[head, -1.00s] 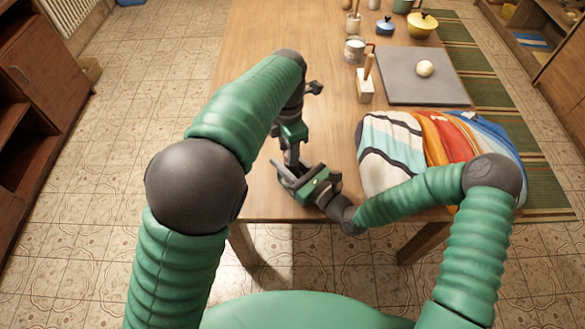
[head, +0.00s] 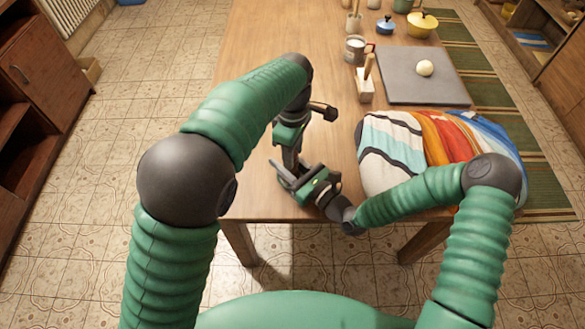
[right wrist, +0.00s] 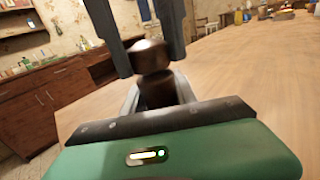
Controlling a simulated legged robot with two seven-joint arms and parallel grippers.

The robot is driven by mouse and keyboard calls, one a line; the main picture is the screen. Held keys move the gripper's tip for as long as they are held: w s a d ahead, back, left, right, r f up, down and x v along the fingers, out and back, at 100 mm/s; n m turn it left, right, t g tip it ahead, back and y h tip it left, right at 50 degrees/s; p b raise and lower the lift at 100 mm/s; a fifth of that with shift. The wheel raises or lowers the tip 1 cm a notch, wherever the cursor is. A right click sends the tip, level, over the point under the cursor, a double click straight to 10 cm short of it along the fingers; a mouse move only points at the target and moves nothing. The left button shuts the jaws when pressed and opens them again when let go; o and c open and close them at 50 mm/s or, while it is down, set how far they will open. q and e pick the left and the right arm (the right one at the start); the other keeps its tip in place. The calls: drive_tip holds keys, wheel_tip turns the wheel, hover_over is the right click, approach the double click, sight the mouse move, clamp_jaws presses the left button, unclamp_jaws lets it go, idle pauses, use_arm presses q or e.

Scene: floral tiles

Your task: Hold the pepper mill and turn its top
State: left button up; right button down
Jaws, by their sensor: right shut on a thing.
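The pepper mill (right wrist: 155,92) is dark brown with a rounded, shiny top (right wrist: 149,56). It stands upright between the jaws of my right gripper (right wrist: 158,98), which is shut on its body near the table's front edge. The right gripper also shows in the head view (head: 292,176). My left gripper (right wrist: 150,62) comes down from above, its two dark fingers apart, one on each side of the mill's top. In the head view the left gripper (head: 290,158) is just above the right one, and the mill is hidden behind the grippers.
On the wooden table (head: 260,120), a striped cloth bundle (head: 420,150) lies right of the grippers. Behind it are a grey board (head: 415,85) with a pale ball (head: 425,68), a wooden block with a handle (head: 365,85) and a mug (head: 355,48). The table's left side is clear.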

use_arm(q)
drive_tip(key=o, duration=0.5)
drive_tip(key=shift+r, duration=0.1)
